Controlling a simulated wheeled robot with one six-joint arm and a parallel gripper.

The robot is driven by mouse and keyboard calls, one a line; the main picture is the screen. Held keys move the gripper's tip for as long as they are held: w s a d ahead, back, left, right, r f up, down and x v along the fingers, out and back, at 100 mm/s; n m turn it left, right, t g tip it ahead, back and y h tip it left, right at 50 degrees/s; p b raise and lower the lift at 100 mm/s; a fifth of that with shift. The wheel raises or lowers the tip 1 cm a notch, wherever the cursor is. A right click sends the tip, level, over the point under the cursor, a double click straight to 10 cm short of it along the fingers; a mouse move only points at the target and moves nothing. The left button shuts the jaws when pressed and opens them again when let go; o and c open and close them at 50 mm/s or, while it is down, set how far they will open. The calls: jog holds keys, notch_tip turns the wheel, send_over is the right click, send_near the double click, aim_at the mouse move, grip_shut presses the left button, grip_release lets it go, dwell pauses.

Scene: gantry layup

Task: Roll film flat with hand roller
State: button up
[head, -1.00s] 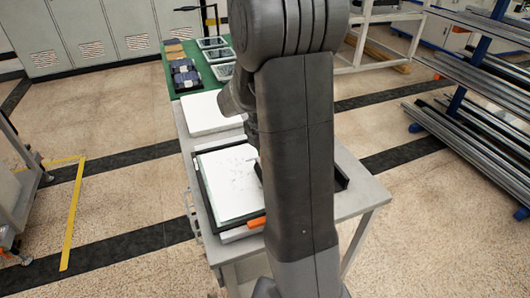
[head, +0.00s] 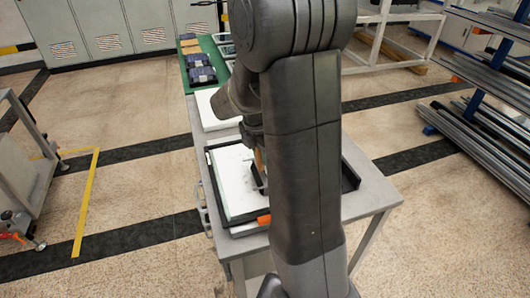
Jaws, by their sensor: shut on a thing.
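A white film sheet (head: 231,182) lies in a black-edged tray (head: 213,195) on the grey table. My gripper (head: 258,155) is over the right part of the sheet, partly hidden behind my arm. It is shut on the hand roller (head: 257,180), whose orange-brown handle and thin metal frame show just left of my arm. The roller's lower end is at the sheet; whether it presses on it I cannot tell. The right part of the sheet is hidden by my arm. An orange piece (head: 264,219) sits at the tray's front edge.
A white slab (head: 212,108) lies behind the tray. A green mat (head: 190,72) at the far end holds dark blocks (head: 200,68) and trays. The grey table (head: 374,192) has bare room at right. Metal racks (head: 490,80) stand right; a cart (head: 22,165) stands left.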

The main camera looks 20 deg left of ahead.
jog(key=s+a, duration=0.5)
jog(key=a, duration=0.1)
jog(key=shift+s+p, duration=0.15)
jog(key=shift+p, duration=0.2)
dwell(0.6)
notch_tip(320, 180, up, 5)
jog(key=p, duration=0.4)
jog(key=shift+a, duration=0.1)
